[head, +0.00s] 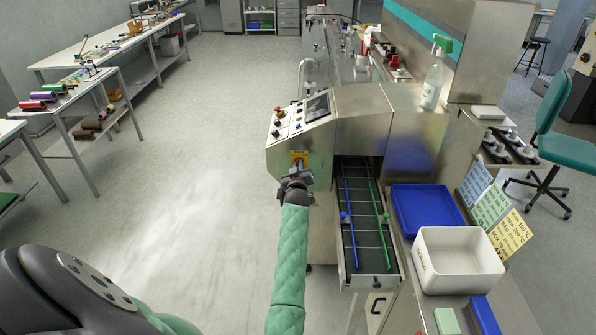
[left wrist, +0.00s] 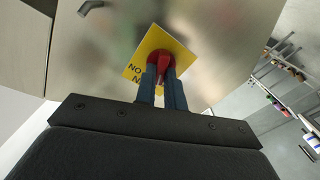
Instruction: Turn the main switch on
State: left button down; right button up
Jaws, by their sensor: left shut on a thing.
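The main switch is a red rotary knob on a yellow plate (head: 299,154) on the front of the steel machine, below its control panel. In the left wrist view the red knob (left wrist: 162,59) stands on the yellow plate (left wrist: 150,48), which looks tilted in that picture and carries black lettering, partly hidden. My left gripper (head: 297,170) reaches up to the switch. Its two blue fingers (left wrist: 163,78) are shut on the knob, one on each side. The gripper hides most of the knob in the head view. My right gripper is not in view.
The control panel (head: 303,113) with buttons and a screen sits just above the switch. The conveyor (head: 369,229) runs close on the right, beside a blue tray (head: 455,207) and a white bin (head: 425,277). Open floor (head: 200,180) lies to the left.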

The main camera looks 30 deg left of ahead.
pick_arm(q)
jog(key=shift+w+d+f+m+b, duration=0.1)
jog(key=shift+m+b, duration=0.65)
jog(key=shift+m, duration=1.45)
jog(key=shift+d+m+b, duration=0.1)
jog(key=shift+m+b, duration=0.7)
jog(key=shift+m, duration=1.4)
jog(key=shift+w+d+f+m+b, duration=0.1)
jog(key=shift+m+b, duration=0.65)
jog(key=shift+m, duration=1.45)
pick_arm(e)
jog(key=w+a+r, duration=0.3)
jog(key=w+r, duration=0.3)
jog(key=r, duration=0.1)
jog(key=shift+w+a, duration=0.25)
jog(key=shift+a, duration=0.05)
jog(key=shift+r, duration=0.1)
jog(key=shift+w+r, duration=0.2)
pick_arm(q)
jog(key=c, duration=1.5)
grip_release()
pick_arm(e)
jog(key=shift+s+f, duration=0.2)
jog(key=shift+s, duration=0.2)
pick_arm(q)
jog(key=shift+r, duration=0.1)
